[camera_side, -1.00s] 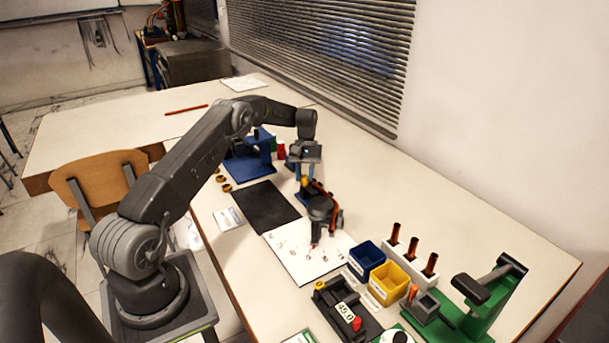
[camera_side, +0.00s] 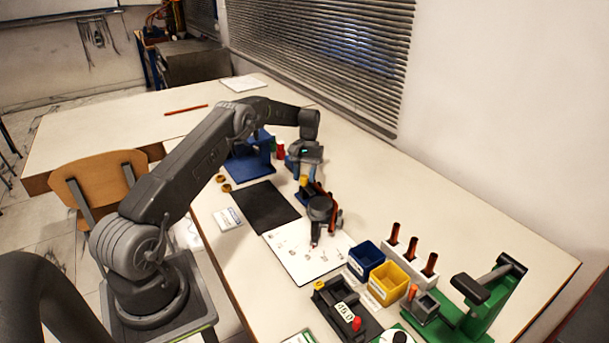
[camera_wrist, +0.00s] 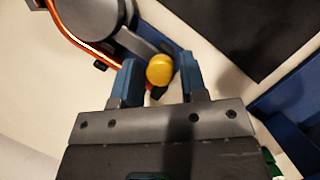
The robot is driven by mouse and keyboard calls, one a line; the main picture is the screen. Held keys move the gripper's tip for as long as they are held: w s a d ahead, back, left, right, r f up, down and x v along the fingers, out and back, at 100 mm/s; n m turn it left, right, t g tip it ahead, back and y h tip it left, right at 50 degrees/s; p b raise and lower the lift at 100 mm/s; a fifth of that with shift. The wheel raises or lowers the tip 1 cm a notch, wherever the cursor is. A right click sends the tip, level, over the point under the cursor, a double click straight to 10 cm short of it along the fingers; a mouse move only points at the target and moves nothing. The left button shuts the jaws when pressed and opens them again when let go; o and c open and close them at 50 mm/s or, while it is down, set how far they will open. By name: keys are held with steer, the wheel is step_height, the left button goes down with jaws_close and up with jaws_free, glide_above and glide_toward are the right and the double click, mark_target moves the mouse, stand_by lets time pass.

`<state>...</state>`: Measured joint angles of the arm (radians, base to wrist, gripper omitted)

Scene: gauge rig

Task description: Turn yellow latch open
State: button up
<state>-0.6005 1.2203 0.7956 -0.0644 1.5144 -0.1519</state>
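A round yellow knob (camera_wrist: 160,70), which I take to be the yellow latch, sits between the two blue fingers of my gripper (camera_wrist: 158,60) in the wrist view. A narrow gap shows between the knob and each finger, so the gripper looks open around it. Whether the fingers are level with the knob in height is hard to tell. In the side view the yellow knob (camera_side: 303,180) is small, just under my gripper (camera_side: 304,171), beside a dark round fixture (camera_side: 320,208) with an orange-red cable. The latch's lower part is hidden.
A blue stand (camera_side: 250,160) is behind the gripper to the left. A black mat (camera_side: 264,207) and a white sheet (camera_side: 300,262) lie in front. Blue (camera_side: 366,256) and yellow (camera_side: 389,283) bins and a green clamp (camera_side: 485,310) stand to the right.

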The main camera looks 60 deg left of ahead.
steer(key=shift+o, duration=1.1)
steer(key=shift+r, duration=0.1)
steer(key=v, duration=0.7)
steer(key=shift+r, duration=0.15)
